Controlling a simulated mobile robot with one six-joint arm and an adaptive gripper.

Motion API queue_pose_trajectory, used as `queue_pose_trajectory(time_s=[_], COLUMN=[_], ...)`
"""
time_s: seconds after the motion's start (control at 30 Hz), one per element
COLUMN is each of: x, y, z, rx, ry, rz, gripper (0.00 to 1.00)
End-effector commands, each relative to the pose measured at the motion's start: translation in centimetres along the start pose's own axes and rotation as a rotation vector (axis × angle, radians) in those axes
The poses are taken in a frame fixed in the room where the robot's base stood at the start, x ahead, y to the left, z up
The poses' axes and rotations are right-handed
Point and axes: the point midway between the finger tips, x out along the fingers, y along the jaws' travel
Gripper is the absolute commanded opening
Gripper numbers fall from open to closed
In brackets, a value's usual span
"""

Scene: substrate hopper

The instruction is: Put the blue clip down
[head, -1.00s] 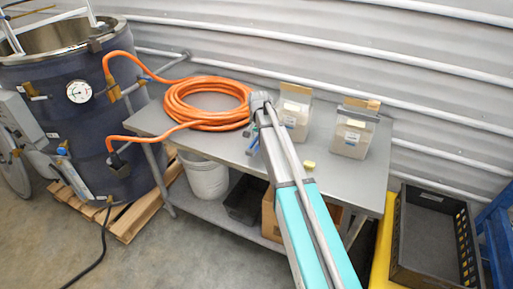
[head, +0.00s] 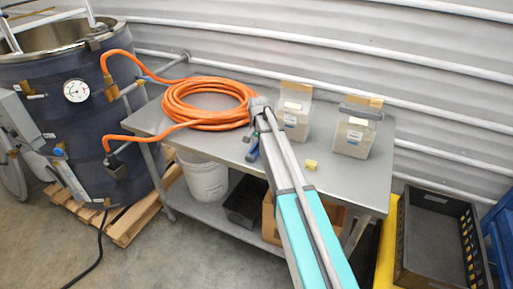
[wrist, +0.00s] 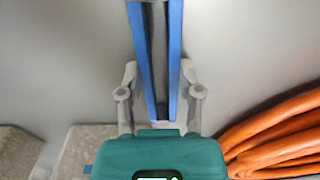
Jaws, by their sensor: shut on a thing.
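The blue clip (wrist: 173,50) is a long piece with blue edges and a dark middle. In the wrist view it runs from the top edge down between the fingers of my gripper (wrist: 161,95), which is shut on it. In the head view the clip (head: 252,152) shows as a small blue piece just left of my arm, over the grey table (head: 345,188). My gripper is mostly hidden behind my wrist there. I cannot tell whether the clip touches the table top.
A coiled orange hose (head: 190,105) lies left of my gripper. Two bags of substrate (head: 296,118) (head: 352,138) stand behind and to the right. A small yellow piece (head: 311,165) lies right of my arm. The table's front right is clear.

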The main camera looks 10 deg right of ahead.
Motion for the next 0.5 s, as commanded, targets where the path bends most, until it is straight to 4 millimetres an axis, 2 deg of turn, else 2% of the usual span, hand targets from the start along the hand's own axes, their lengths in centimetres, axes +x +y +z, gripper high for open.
queue_pose_trajectory(time_s=[0.37, 0.4, 0.5], x=[0.32, 0.26, 0.21], y=[-0.01, -0.01, -0.01], z=[0.01, 0.01, 0.01], rx=[0.000, 0.000, 0.000], ry=[0.000, 0.000, 0.000], rz=[0.000, 0.000, 0.000], gripper=[0.03, 0.50, 0.69])
